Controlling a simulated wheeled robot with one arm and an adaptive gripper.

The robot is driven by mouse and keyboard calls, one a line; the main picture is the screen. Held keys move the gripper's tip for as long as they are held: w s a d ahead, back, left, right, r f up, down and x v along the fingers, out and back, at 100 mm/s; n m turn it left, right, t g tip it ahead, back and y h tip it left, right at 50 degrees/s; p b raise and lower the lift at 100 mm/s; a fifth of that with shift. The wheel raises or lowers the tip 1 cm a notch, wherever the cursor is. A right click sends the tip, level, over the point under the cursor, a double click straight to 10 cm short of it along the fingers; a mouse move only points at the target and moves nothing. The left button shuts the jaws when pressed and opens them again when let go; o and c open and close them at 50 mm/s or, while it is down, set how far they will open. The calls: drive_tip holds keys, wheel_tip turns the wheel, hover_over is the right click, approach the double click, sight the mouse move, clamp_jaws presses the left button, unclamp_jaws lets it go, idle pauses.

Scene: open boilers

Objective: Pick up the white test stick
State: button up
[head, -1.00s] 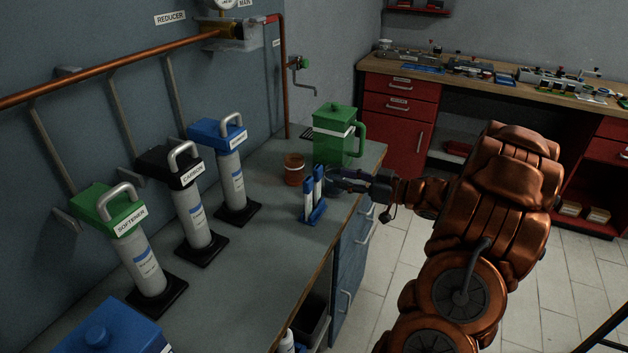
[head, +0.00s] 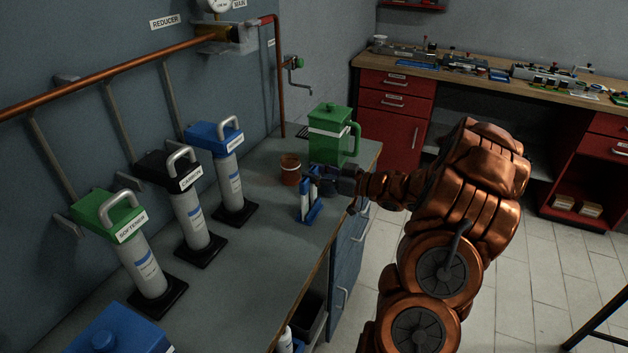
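The white test sticks with blue ends (head: 306,197) stand upright in a small blue holder (head: 315,214) near the counter's right edge. My gripper (head: 318,178) is at the sticks' upper part, coming in from the right. Its fingers are small, dark and partly hidden behind the sticks, so I cannot tell whether they are open, shut or touching a stick.
A brown cup (head: 290,170) and a green jug (head: 333,135) stand just behind the holder. Softener (head: 142,262), carbon (head: 189,215) and blue-topped (head: 229,180) filters line the left. The grey counter (head: 245,262) is clear in front of the holder.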

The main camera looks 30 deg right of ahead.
drive_tip(key=shift+w+a, duration=0.1)
drive_tip(key=shift+w, duration=0.05)
drive_tip(key=c, duration=0.6)
